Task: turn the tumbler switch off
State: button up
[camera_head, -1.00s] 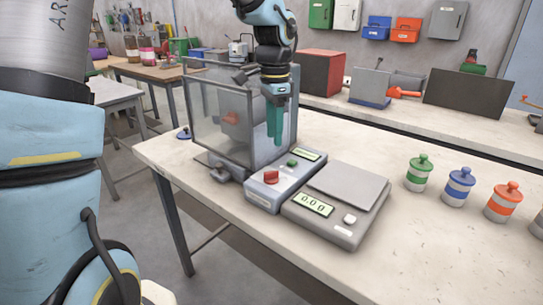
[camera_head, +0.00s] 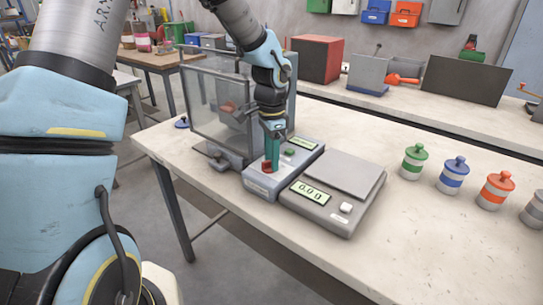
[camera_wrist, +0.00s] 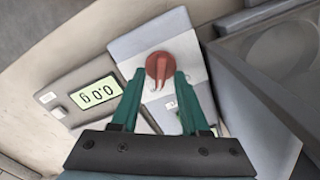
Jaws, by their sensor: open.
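The tumbler switch, a red knob with a raised grip, shows on the grey control box in the wrist view (camera_wrist: 159,67). In the head view my gripper (camera_head: 271,165) is over the front of the control box (camera_head: 262,190) and hides most of the red switch. In the wrist view the two green fingers of my gripper (camera_wrist: 160,78) stand apart, one on each side of the switch's near part. I cannot tell whether they touch it. A green button (camera_head: 290,152) shows behind the gripper on the same box.
A scale (camera_head: 335,190) with a lit display stands right of the control box. A clear-walled bagger housing (camera_head: 215,105) stands behind and to the left. Several lidded jars, one green-banded (camera_head: 413,163), stand further right. The bench front (camera_head: 240,222) is bare.

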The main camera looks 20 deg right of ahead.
grip_shut()
dwell(0.3)
jog(key=shift+n, duration=0.4)
jog(key=n+b, duration=0.1)
jog(key=n, duration=0.1)
jog(key=n+b, duration=0.1)
jog(key=n, duration=0.2)
jog(key=shift+w+n, duration=0.2)
jog(key=shift+n, duration=0.1)
jog(key=n, duration=0.5)
jog(key=shift+w+a+b, duration=0.1)
jog(key=shift+a+b, duration=0.05)
jog(key=shift+b, duration=0.25)
jog(key=shift+n, duration=0.4)
grip_release()
